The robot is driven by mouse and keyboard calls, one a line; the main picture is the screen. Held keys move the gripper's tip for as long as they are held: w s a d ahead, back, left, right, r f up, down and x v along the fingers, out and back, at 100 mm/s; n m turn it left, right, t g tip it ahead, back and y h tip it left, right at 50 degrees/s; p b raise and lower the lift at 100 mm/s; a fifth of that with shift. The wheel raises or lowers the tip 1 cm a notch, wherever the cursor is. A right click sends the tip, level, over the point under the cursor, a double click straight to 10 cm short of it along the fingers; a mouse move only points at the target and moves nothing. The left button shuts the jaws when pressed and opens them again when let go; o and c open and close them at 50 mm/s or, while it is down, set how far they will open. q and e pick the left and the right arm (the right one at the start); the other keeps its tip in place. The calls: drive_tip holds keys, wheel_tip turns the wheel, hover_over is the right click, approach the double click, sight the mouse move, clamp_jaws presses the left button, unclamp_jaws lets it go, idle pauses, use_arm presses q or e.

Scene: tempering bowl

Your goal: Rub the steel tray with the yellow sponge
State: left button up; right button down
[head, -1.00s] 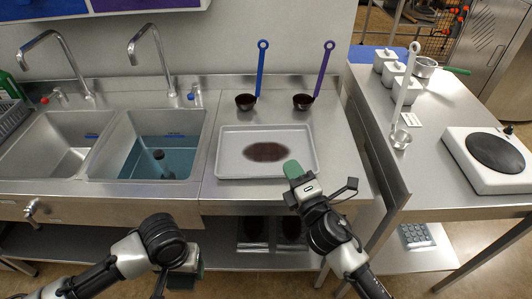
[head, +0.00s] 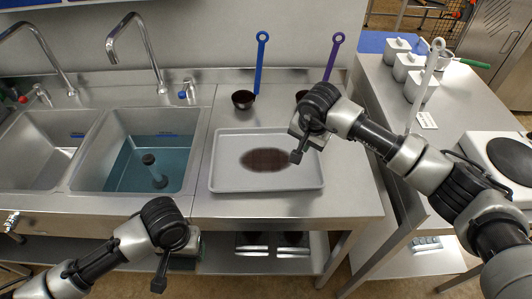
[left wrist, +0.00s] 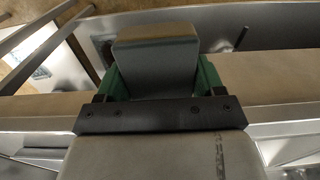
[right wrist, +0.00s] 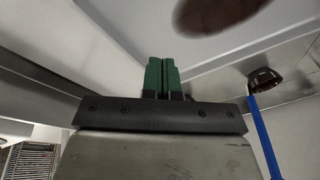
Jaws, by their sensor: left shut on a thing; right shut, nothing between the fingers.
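The steel tray (head: 222,178) lies on the counter right of the sinks, with a dark brown oval stain (head: 267,160) in its middle. My left gripper (left wrist: 156,75) is shut on a grey-looking block (left wrist: 156,48), which sits between the green fingers. In the head view this gripper hangs low in front of the counter, left of the tray, and its block is mostly hidden. My right gripper (right wrist: 162,75) is shut and empty. In the head view it is over the tray's right back part, its fingers hidden behind the wrist. No yellow surface that I can tell as a sponge shows.
A water-filled sink (head: 120,165) is to the left. White pots (head: 410,65) and a hot plate (head: 510,160) stand on the right-hand table.

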use_arm(q)
drive_tip(key=shift+w, duration=0.2)
use_arm(e)
drive_tip(key=w+d+r+h, duration=0.2)
drive_tip(key=d, duration=0.2)
use_arm(q)
drive_tip(key=shift+f+b, duration=1.25)
use_arm(e)
hover_over(316, 157)
drive_tip(key=shift+s+a+f, duration=0.1)
drive_tip(key=shift+s+f, duration=0.05)
drive_tip(key=shift+f, duration=0.75)
drive_tip(key=shift+s+a+f, duration=0.1)
drive_tip(key=shift+a+f, duration=0.05)
drive_tip(key=shift+f, duration=0.7)
drive_tip(key=shift+s+a+f, duration=0.1)
drive_tip(key=shift+s+f, duration=0.05)
drive_tip(key=shift+f, duration=0.75)
use_arm(q)
drive_tip(key=shift+f+b, duration=0.8)
use_arm(e)
drive_tip(key=shift+f, duration=0.95)
use_arm(q)
drive_tip(key=shift+r, duration=0.1)
use_arm(e)
drive_tip(key=shift+r, duration=0.1)
